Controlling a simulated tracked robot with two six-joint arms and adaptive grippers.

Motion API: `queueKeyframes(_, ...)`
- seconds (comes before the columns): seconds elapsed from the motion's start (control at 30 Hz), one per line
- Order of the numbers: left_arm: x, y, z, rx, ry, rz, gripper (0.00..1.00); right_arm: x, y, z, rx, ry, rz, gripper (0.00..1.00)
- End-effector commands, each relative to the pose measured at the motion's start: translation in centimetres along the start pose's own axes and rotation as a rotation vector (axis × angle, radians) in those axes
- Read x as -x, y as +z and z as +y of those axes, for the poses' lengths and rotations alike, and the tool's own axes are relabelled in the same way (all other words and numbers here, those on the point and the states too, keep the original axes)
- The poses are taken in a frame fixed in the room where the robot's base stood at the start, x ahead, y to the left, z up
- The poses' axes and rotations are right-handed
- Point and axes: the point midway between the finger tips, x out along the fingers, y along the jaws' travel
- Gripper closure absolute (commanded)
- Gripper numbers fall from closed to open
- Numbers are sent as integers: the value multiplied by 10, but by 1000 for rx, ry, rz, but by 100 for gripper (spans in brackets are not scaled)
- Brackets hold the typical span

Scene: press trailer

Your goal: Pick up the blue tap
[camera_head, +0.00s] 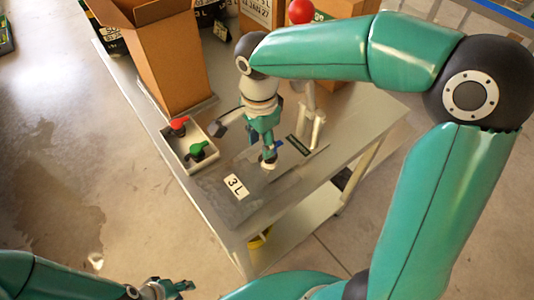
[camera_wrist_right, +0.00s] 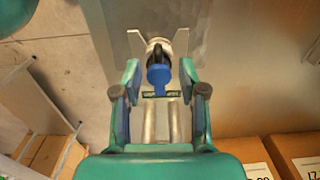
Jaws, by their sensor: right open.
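The blue tap shows a blue handle (camera_wrist_right: 158,75) and a pale metal body with a dark opening in the right wrist view. In the head view only a bit of blue (camera_head: 278,146) shows beside my right gripper (camera_head: 266,154), which hides most of it. My right gripper, also in the wrist view (camera_wrist_right: 160,80), is open, with a finger on each side of the blue handle. I cannot tell whether either finger touches it. My left gripper (camera_head: 172,289) is at the bottom left of the head view, away from the table; its jaw state is unclear.
A white tray (camera_head: 184,161) holds a red tap (camera_head: 179,124) and a green tap (camera_head: 199,151) left of my right gripper. A tall cardboard box (camera_head: 165,65) stands behind. A red ball (camera_head: 300,11) is at the back.

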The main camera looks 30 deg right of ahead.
Motion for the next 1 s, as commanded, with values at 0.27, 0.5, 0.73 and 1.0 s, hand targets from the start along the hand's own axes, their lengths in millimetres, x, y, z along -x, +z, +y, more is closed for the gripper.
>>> queueKeyframes(0.27, 7, 0, 3, 0, 0, 0, 60, -26, 1, 4, 0, 6, 1, 58)
queueKeyframes(0.5, 9, 0, 3, 0, 0, 0, 60, -52, 1, 4, 0, 2, 0, 58)
queueKeyframes(0.73, 9, 0, 3, 0, 0, 0, 60, -53, 1, 4, -1, -1, -1, 58)
queueKeyframes(1.0, 9, 0, 3, 0, 0, 0, 60, -53, 1, 4, -1, 0, -1, 100)
